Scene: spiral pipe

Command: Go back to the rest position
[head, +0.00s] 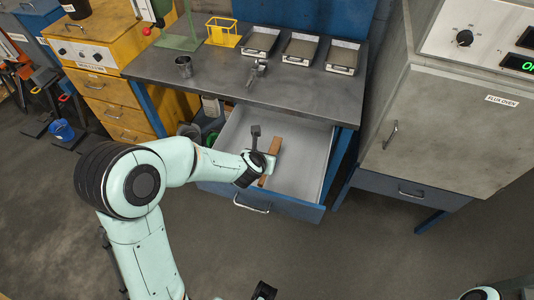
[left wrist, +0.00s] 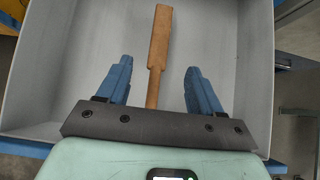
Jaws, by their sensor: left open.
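My left gripper (head: 266,167) is over the open drawer (head: 314,150) of the grey-topped workbench. In the left wrist view its two blue fingers (left wrist: 158,68) are spread apart, with nothing gripped. A brown wooden tool (left wrist: 160,38) with a wider far end lies in the drawer. In that view it runs lengthwise between the fingers, with gaps on both sides; its near end is hidden behind the gripper's dark bar. The wooden tool also shows in the head view (head: 272,152), partly covered by my gripper. My right gripper's fingers do not show.
The workbench (head: 300,95) holds a metal cup (head: 184,66), a small metal tool (head: 257,72), a yellow frame (head: 223,32) and three trays along the back. A yellow cabinet (head: 105,90) stands left, a grey oven (head: 440,110) right. Floor in front of the drawer is clear.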

